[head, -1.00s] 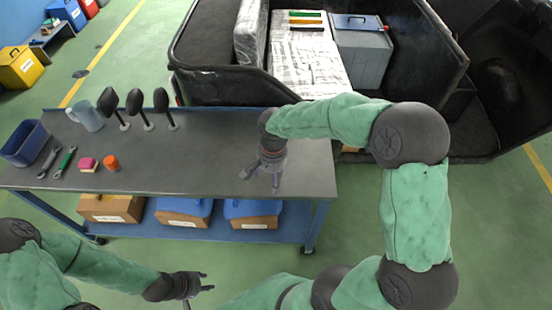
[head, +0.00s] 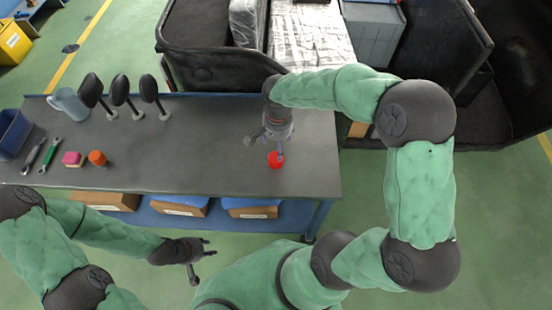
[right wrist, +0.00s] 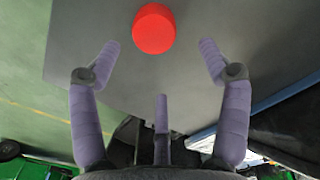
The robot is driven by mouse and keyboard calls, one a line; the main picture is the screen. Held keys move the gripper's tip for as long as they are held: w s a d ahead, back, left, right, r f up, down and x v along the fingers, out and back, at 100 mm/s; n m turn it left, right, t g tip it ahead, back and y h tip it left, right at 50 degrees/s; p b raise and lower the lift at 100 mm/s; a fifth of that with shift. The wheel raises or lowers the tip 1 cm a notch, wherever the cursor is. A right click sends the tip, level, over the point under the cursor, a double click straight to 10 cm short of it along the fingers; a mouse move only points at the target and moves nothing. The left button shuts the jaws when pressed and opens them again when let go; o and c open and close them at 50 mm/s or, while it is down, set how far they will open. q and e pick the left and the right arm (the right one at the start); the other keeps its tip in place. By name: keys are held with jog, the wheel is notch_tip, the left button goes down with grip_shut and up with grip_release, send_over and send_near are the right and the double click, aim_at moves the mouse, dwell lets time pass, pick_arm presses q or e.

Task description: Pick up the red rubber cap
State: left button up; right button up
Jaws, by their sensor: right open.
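The red rubber cap (head: 275,160) is a short red cylinder on the grey table top, near its right end. It also shows at the top of the right wrist view (right wrist: 154,29), just beyond my fingertips. My right gripper (head: 266,146) is above the table beside the cap. In the right wrist view its spread fingers (right wrist: 158,62) are open and empty, with the cap ahead of the gap between them. My left gripper (head: 212,247) is in front of the table's near edge, fingers apart, holding nothing that I can see.
A black cart (head: 215,75) stands behind. The table's middle is clear.

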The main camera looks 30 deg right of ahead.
aim_at(276, 156)
jog(key=shift+s+a+f+b, duration=0.15)
jog(key=shift+f+b, duration=0.25)
jog(key=shift+f, duration=0.6)
jog(key=shift+s+a+f+b, duration=0.1)
jog(key=shift+f+b, duration=0.35)
jog(key=shift+f, duration=0.5)
jog(key=shift+s+a+f+b, duration=0.15)
jog(key=shift+f+b, duration=0.25)
jog(key=shift+f, duration=0.6)
jog(key=shift+w, duration=0.1)
jog(key=c, duration=1)
